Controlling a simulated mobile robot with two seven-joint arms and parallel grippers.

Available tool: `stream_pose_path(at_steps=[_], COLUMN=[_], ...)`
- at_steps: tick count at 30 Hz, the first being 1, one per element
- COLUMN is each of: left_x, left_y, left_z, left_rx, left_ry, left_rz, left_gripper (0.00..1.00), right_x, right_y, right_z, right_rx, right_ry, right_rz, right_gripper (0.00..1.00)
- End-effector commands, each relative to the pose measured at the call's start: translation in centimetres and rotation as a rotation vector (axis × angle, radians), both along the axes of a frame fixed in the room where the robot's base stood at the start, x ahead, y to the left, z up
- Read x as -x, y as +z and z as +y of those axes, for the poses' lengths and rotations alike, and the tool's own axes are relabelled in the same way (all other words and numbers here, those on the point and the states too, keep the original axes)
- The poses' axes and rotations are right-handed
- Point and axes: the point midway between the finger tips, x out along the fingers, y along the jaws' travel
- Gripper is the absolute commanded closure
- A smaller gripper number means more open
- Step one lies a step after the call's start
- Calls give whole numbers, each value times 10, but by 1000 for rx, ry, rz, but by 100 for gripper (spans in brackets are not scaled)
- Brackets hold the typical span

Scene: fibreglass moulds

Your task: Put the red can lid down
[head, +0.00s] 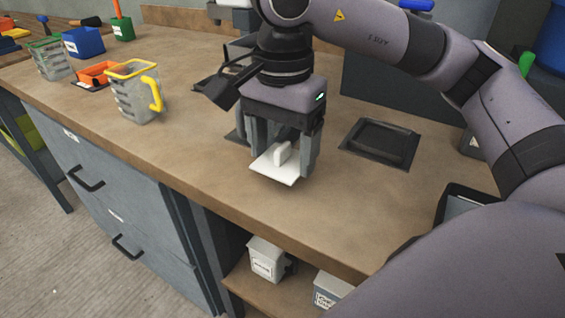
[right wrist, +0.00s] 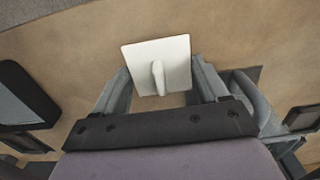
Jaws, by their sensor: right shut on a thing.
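A white square lid (head: 271,171) with an upright grip on top is at my right gripper (head: 284,158), low over the front part of the brown worktop. No red shows on it. The right gripper is shut on the lid, one finger on either side. In the right wrist view, the lid (right wrist: 175,53) lies flat ahead of the right gripper (right wrist: 160,78), with bare worktop around it. I cannot tell whether its underside touches the surface. An orange-red open box (head: 97,72) stands at the back left. My left gripper is not in view.
A clear jug with yellow rim and handle (head: 136,92) stands left on the worktop (head: 195,150). A similar jug (head: 50,58), a blue box (head: 83,42) and a green box (head: 122,29) are farther left. A black tray (head: 380,142) lies right of the gripper. The worktop's front edge is close.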

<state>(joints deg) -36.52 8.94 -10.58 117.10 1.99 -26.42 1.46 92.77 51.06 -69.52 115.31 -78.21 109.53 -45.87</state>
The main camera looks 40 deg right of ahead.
Motion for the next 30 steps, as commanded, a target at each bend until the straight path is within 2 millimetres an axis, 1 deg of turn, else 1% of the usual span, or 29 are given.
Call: stream_pose_path(at_steps=[1, 4, 6, 12, 16, 17, 18, 19, 27, 30], left_x=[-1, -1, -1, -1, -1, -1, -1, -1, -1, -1], left_y=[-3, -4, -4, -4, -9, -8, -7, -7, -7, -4], left_z=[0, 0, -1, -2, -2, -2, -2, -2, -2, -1], left_rx=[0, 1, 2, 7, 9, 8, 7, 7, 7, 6], left_ry=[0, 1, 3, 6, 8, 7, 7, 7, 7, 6], left_rz=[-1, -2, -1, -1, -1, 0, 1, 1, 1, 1], left_gripper=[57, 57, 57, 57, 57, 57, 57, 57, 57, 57], right_x=[0, 0, 0, 0, 0, 0, 0, 0, 0, 0], right_y=[-11, -24, -27, -26, -31, -31, -29, -29, -29, -26], right_z=[0, 0, 0, 0, 0, 0, 0, 0, 0, 0], right_rx=[2, 1, 0, 0, 0, 0, 0, 0, 0, 0], right_ry=[-1, -1, -1, 0, 0, 0, 0, 0, 0, 0], right_rz=[4, 3, 1, 0, 1, 0, 0, 0, 0, 0], right_gripper=[56, 56, 56, 56, 56, 24, 10, 1, 1, 1])
